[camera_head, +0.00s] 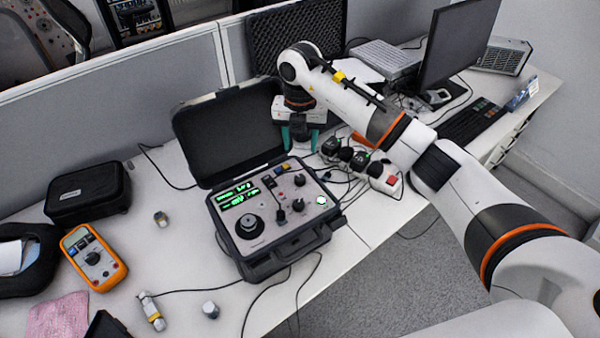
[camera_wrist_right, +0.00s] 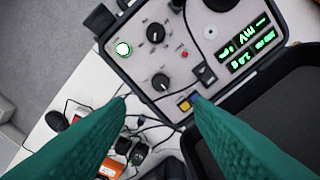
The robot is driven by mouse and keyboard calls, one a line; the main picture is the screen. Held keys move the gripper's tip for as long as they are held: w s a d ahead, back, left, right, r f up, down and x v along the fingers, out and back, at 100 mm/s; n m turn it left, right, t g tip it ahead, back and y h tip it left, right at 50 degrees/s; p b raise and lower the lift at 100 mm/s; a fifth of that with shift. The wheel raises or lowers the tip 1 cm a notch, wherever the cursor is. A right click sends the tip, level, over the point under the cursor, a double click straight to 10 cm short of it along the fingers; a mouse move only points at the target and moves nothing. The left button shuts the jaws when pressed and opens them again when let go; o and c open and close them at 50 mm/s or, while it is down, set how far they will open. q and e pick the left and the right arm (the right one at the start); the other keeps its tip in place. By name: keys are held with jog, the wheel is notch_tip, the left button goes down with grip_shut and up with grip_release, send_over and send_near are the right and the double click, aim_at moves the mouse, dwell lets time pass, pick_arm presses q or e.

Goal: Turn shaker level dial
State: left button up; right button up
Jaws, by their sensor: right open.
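The shaker unit (camera_head: 270,247) is an open black case with a grey panel, green displays (camera_head: 238,194) and dark dials. One dial (camera_head: 299,180) is near the panel's back edge and another (camera_head: 297,205) is nearer the front; they also show in the right wrist view as the nearer dial (camera_wrist_right: 160,82) and the farther dial (camera_wrist_right: 155,33). I cannot read which is the level dial. My right gripper (camera_head: 300,147) has teal fingers and is open and empty, behind the panel's back right side. In the wrist view its fingertips (camera_wrist_right: 158,102) are apart, touching no dial. My left gripper is out of view.
The raised case lid (camera_head: 225,135) stands left of my right gripper. A power strip (camera_head: 385,180) with plugs and cables lies right of the case. An orange multimeter (camera_head: 92,257) and small metal cylinders lie left. A monitor (camera_head: 455,40) stands back right.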

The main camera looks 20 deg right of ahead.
aim_at(300, 177)
notch_tip(300, 177, down, 10)
jog(key=p, duration=0.3)
jog(key=shift+f, duration=0.85)
jog(key=shift+c, duration=0.5)
jog(key=c, duration=0.9)
